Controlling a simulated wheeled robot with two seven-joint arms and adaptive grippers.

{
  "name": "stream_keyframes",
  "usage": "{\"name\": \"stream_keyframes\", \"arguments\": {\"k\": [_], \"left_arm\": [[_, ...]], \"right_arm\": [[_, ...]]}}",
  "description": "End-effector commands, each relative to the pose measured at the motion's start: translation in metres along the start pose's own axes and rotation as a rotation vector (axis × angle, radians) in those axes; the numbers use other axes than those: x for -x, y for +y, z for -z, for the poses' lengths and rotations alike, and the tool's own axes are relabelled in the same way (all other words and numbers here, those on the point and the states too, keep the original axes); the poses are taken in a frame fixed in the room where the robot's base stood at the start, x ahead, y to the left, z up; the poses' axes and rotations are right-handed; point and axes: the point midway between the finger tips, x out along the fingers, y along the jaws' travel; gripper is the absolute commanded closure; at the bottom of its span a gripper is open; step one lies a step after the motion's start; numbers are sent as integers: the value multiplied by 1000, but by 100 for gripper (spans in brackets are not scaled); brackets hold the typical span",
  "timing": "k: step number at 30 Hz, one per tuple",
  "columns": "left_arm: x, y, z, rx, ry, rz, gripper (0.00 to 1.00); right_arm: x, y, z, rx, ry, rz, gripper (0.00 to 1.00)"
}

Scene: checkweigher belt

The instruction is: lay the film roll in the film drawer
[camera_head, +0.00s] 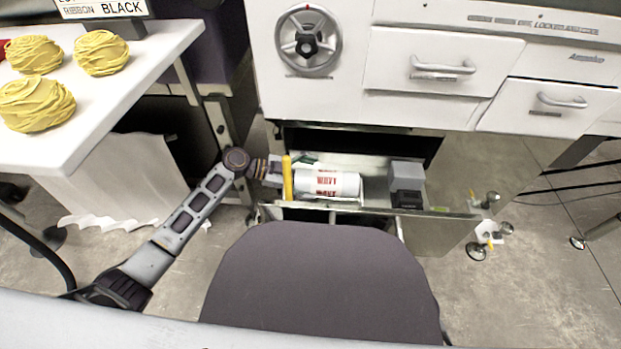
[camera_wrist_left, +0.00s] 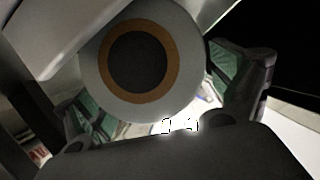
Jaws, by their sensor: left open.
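The film roll (camera_head: 328,184) is a white cylinder with red print, lying on its side in the left part of the open film drawer (camera_head: 376,199) under the white cabinet. My left gripper (camera_head: 283,172) reaches in from the left to the roll's left end. In the left wrist view the roll's round end (camera_wrist_left: 102,82), with an orange ring around a dark core, fills the space before the open fingers (camera_wrist_left: 165,100). One finger is on each side of it. Whether a finger touches the roll cannot be told. My right gripper is out of view.
A yellow upright bar (camera_head: 287,178) stands beside the gripper. A grey box (camera_head: 406,174) and a black block (camera_head: 407,199) sit in the drawer's right part. Closed drawers with handles (camera_head: 442,66) are above. A white table (camera_head: 150,75) with yellow bundles (camera_head: 102,53) stands left.

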Motion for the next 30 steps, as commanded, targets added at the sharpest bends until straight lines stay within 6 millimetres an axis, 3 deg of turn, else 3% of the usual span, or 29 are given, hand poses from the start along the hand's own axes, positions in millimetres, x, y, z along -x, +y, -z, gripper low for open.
{"name": "stream_keyframes", "arguments": {"k": [14,20,30], "left_arm": [[7,1,-2,2,-3,-1,5],[27,1,-2,2,-3,-2,5],[78,1,-2,1,-3,0,5]], "right_arm": [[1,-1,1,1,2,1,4],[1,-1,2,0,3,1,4],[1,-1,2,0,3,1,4]]}}
